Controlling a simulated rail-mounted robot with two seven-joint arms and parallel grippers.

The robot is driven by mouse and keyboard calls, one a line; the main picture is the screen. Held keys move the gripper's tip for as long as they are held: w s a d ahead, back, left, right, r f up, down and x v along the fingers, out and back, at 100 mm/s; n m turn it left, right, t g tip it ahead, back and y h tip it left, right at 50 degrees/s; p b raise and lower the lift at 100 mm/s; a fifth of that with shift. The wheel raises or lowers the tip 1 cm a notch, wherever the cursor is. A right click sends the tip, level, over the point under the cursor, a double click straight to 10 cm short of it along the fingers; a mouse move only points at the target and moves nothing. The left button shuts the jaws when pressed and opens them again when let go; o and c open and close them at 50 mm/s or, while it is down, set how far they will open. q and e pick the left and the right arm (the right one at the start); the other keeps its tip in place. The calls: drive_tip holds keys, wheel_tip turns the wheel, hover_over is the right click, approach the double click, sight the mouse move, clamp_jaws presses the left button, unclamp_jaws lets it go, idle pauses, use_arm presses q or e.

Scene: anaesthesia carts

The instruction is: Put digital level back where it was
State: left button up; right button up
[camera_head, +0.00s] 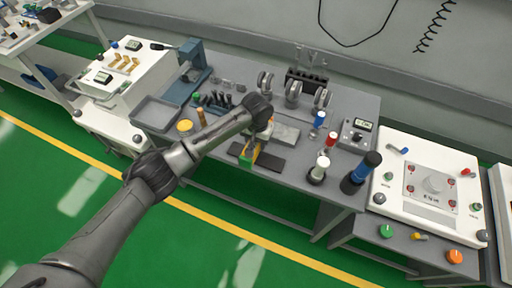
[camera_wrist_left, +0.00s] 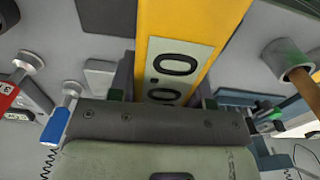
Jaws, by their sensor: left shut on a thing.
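The digital level is a yellow bar with a pale display reading 0.0 in the left wrist view (camera_wrist_left: 185,50). In the head view the yellow bar (camera_head: 254,148), with a green end, stands over a dark flat strip (camera_head: 270,161) on the grey workbench. My left gripper (camera_wrist_left: 165,92) is shut on the level, one finger on each side of it. In the head view my left forearm and wrist hide part of the level. I cannot tell whether the level touches the strip. My right gripper is not in view.
A grey block (camera_head: 286,133) lies just right of the level. Blue, red and white-topped posts (camera_head: 319,119) and a blue-black cylinder (camera_head: 361,172) stand further right. A grey tray (camera_head: 157,113) and a yellow disc (camera_head: 185,126) are on the left.

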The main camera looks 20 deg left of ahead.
use_arm(q)
drive_tip(key=shift+s+f, duration=0.15)
drive_tip(key=shift+f, duration=0.05)
wheel_tip(320, 180, down, 4)
drive_tip(key=shift+r+b, duration=0.15)
drive_tip(key=shift+b, duration=0.6)
drive_tip(key=shift+f, duration=0.5)
drive_tip(key=o, duration=1.1)
